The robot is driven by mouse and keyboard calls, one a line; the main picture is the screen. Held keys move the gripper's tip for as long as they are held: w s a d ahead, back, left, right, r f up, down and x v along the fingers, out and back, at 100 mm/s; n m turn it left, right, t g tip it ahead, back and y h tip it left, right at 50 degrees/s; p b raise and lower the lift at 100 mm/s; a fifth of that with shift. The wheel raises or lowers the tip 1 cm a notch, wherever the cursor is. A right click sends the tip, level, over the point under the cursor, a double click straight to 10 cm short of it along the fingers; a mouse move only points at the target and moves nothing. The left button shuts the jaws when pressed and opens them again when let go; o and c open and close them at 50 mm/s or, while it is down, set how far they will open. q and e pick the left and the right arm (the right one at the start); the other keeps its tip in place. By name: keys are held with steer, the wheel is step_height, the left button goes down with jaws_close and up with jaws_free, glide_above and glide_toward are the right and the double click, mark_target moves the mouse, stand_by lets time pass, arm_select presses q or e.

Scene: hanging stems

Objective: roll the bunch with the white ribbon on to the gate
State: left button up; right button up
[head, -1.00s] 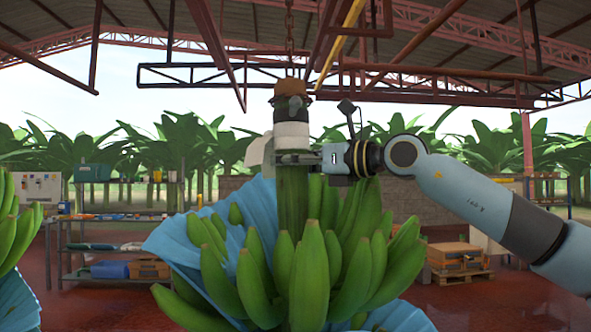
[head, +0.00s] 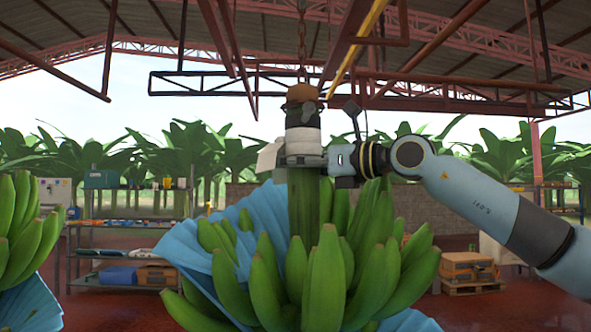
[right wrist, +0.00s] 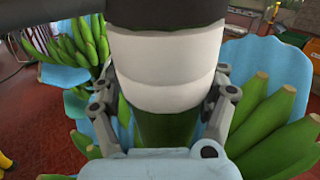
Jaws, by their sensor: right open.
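The bunch with the white ribbon (head: 303,141) hangs upright in the middle of the head view. Its green stem (head: 302,205) rises from green bananas (head: 328,280), with a blue sheet (head: 215,250) spread beside them. The white ribbon wraps the stem below a dark band and also shows in the right wrist view (right wrist: 168,70). My right gripper (head: 300,160) reaches in from the right. Its open fingers stand on both sides of the stem at the ribbon's lower edge; I cannot tell whether they touch it. My left gripper is out of view.
A chain (head: 302,45) holds the bunch below red overhead rails, near a yellow bar (head: 360,38). Another bunch (head: 25,215) hangs at the left edge. Shelves (head: 125,235) stand behind on the left, and a pallet with crates (head: 468,270) behind on the right. I cannot single out the gate.

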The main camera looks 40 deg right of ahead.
steer(key=r, duration=0.9)
steer(key=shift+w+d+r, duration=0.2)
steer(key=shift+w+d, duration=0.05)
steer(key=shift+d, duration=0.15)
step_height(320, 180, down, 3)
steer(key=shift+w+r+g, duration=0.1)
steer(key=shift+g, duration=0.4)
steer(key=shift+s+f+b, duration=0.2)
steer(key=shift+s+b, duration=0.15)
steer(key=shift+b, duration=0.35)
steer(key=b+v, duration=0.2)
steer(key=shift+s+d+f+b, duration=0.15)
steer(key=shift+d+b, duration=0.05)
steer(key=shift+b, duration=0.1)
steer(key=b, duration=1.1)
glide_toward(310, 133)
steer(key=w, duration=0.2)
steer(key=shift+s+d, duration=0.1)
steer(key=shift+d, duration=0.3)
